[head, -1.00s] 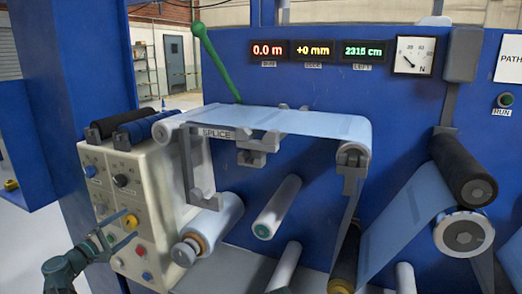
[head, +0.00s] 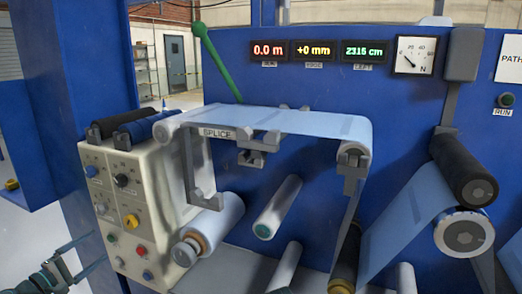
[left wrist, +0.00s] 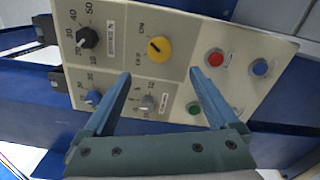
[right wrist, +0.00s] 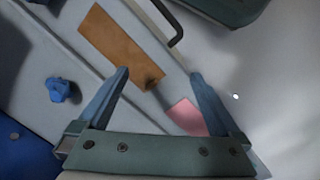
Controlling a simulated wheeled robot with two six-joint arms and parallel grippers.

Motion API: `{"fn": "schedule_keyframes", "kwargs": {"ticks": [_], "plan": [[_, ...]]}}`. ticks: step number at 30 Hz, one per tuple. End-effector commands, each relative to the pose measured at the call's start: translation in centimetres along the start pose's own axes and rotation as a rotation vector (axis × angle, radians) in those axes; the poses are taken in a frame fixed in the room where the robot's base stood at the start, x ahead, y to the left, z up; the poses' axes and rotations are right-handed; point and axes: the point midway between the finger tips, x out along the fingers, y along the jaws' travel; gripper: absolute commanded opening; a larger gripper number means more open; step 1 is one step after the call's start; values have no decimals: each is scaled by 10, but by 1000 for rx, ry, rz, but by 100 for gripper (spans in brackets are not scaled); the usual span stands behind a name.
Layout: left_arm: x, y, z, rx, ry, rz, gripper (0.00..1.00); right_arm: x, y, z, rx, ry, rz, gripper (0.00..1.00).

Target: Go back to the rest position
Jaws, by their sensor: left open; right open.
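My left gripper (head: 82,256) is at the lower left of the head view, in front of and apart from the control panel (head: 165,240). In the left wrist view my left gripper (left wrist: 160,82) is open and empty. Its fingers point towards the panel, with the yellow knob (left wrist: 159,49) beyond and between them. My right gripper (right wrist: 160,78) shows only in the right wrist view, open and with nothing held. Its fingers are over a pale surface with an orange-brown flat piece (right wrist: 118,42) and a pink piece (right wrist: 187,116).
The panel also carries a black knob (left wrist: 87,38), a blue knob (left wrist: 93,97) and a red button (left wrist: 215,58). Blue film (head: 290,122) runs over rollers to the right of the panel. A green lever (head: 215,62) stands behind. A blue object (right wrist: 60,90) lies in the right wrist view.

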Motion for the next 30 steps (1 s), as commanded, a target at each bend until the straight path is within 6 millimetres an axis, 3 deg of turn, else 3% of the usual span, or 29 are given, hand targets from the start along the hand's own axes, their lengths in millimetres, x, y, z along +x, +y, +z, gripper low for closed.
{"fn": "schedule_keyframes", "kwargs": {"ticks": [3,25,30], "plan": [[-16,0,0,0,0,0,94,0,0,0,0,0,0,100],[125,1,-1,-1,-3,0,94,0,0,0,0,0,0,100],[124,1,0,-164,1,1,94,0,0,0,0,0,0,100]]}}
